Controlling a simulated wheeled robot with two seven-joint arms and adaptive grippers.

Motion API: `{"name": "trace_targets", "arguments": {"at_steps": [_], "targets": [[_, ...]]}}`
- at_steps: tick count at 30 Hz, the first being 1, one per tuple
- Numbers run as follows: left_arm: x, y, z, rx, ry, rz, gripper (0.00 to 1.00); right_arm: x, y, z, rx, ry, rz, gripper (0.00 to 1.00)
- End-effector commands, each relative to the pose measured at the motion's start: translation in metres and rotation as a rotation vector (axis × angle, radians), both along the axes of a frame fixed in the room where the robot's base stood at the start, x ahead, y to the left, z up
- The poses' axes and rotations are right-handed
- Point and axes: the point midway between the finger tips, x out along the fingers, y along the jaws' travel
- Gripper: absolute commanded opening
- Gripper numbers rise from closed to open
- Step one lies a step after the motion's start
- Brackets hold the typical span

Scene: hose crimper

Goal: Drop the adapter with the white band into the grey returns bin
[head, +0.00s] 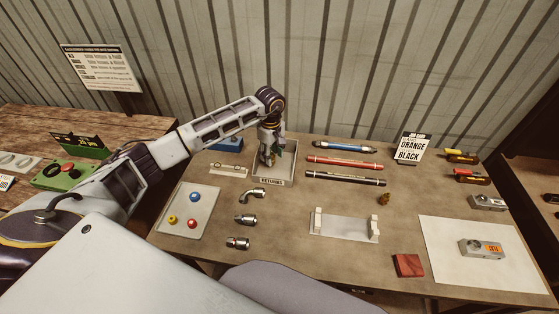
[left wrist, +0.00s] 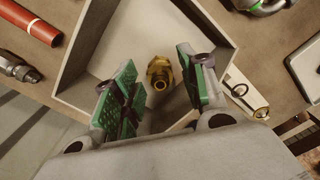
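The grey returns bin (head: 288,172) stands at the back middle of the table, with a RETURNS label on its front. My left gripper (head: 268,158) is over the bin, pointing down. In the left wrist view its two green-padded fingers (left wrist: 160,92) are spread apart. A brass adapter (left wrist: 160,72) shows between and beyond the fingers, with clear gaps to both pads, against the bin's pale inside. I cannot tell whether it rests on the bin floor. No white band can be made out on it. My right gripper is not in view.
Three silver fittings (head: 248,218) stand in front of the bin, right of a tray with coloured buttons (head: 187,210). Hoses (head: 345,162) lie to the bin's right.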

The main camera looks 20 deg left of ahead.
Motion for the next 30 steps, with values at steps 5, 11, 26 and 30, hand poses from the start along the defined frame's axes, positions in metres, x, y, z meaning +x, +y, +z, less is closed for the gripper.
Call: {"name": "trace_targets", "arguments": {"at_steps": [5, 11, 26, 30], "targets": [[0.0, 0.0, 0.0, 0.0, 0.0, 0.0, 0.48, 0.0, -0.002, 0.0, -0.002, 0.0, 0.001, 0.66], [0.0, 0.0, 0.001, 0.0, 0.0, 0.0, 0.48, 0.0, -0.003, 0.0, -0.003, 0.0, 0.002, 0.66], [0.001, 0.0, 0.048, 0.0, -0.003, 0.0, 0.48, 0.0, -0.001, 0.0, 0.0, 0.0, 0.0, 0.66], [0.001, 0.0, 0.069, 0.001, -0.004, -0.001, 0.48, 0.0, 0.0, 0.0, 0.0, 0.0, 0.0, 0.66]]}}
